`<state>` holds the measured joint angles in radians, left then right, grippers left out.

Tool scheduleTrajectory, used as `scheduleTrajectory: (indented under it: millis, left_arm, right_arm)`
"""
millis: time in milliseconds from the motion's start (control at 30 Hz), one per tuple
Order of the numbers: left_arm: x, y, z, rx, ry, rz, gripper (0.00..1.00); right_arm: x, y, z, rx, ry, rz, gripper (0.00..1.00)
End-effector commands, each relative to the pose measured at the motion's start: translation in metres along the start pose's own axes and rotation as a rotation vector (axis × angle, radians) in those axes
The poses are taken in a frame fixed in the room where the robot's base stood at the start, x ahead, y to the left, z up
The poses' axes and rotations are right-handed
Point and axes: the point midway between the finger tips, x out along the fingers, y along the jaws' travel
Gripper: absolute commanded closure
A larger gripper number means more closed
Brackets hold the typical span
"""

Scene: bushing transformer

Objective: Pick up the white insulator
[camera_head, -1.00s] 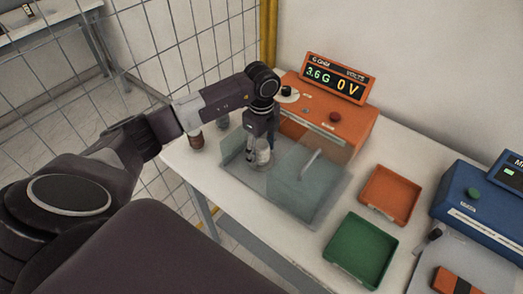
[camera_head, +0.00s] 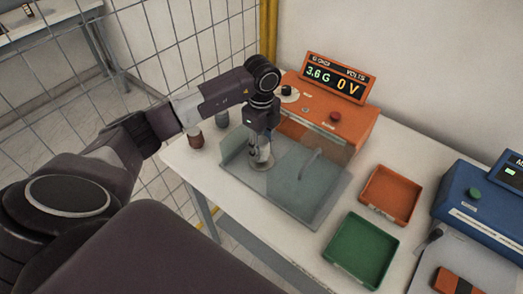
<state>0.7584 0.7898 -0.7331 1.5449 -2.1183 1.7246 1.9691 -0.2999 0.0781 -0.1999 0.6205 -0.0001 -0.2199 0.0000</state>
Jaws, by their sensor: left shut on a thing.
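The white insulator (camera_head: 262,153) is in the left part of the grey, partly see-through test box on the white table. My left gripper (camera_head: 261,160) reaches down over it from above, with its fingers around it. The left gripper is shut on the white insulator, and the fingers hide much of it. Whether the insulator touches the floor of the box cannot be told. My right gripper does not show.
An orange tester (camera_head: 325,118) with a lit display stands behind the box. A brown insulator (camera_head: 195,139) and a grey one (camera_head: 223,118) stand to the left. An orange tray (camera_head: 391,194), a green tray (camera_head: 360,250) and a blue device (camera_head: 487,208) lie to the right.

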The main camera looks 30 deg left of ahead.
Motion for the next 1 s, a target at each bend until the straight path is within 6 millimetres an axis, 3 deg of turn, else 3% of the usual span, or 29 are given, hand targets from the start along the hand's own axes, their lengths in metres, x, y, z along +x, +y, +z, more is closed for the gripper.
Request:
scheduleTrajectory:
  millis: [167,367,533,700,1000]
  left_arm:
    - [-0.033,-0.002,0.000,0.000,-0.001,-0.009,0.95]
    - [-0.097,-0.003,0.000,0.001,-0.001,-0.013,0.95]
    - [-0.143,-0.001,0.001,0.000,-0.004,-0.008,0.95]
    - [-0.168,-0.001,0.001,-0.001,-0.002,-0.005,0.95]
    - [-0.187,0.000,0.000,-0.001,-0.001,-0.003,0.95]
  right_arm:
    - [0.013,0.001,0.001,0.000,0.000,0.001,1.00]
    - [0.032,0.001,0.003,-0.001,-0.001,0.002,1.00]
    - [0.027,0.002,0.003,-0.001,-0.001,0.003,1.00]
    - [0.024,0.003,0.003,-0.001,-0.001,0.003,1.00]
    - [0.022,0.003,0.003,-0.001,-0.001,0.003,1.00]
